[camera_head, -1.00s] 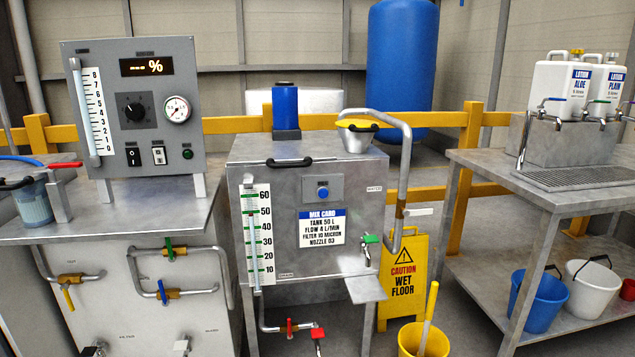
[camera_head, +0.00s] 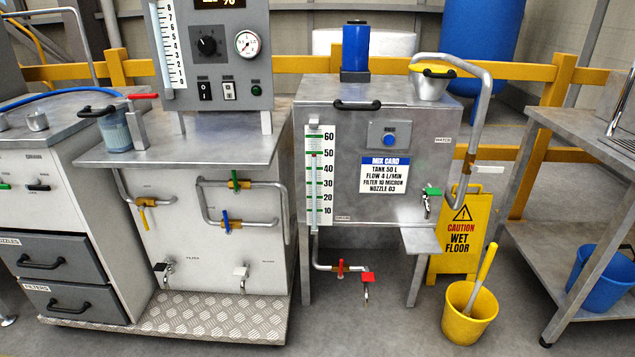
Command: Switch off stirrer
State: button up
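A steel mixing tank (camera_head: 420,117) stands on legs in the middle of the head view. A blue cylinder (camera_head: 355,48), which looks like the stirrer's motor, stands upright on its lid. A small grey box with a round blue button (camera_head: 390,140) is on the tank front, above a white mix card (camera_head: 384,175). I cannot read a label on this button or tell whether the stirrer is running. My gripper is not in view.
A control panel (camera_head: 221,62) with a dial, gauge and switches stands left of the tank. A yellow bucket (camera_head: 469,312) and wet floor sign (camera_head: 462,235) stand at the tank's right. A steel table (camera_head: 563,125) is further right. Floor before the tank looks clear.

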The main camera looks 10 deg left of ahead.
aim_at(228, 90)
jog(key=u, duration=1.25)
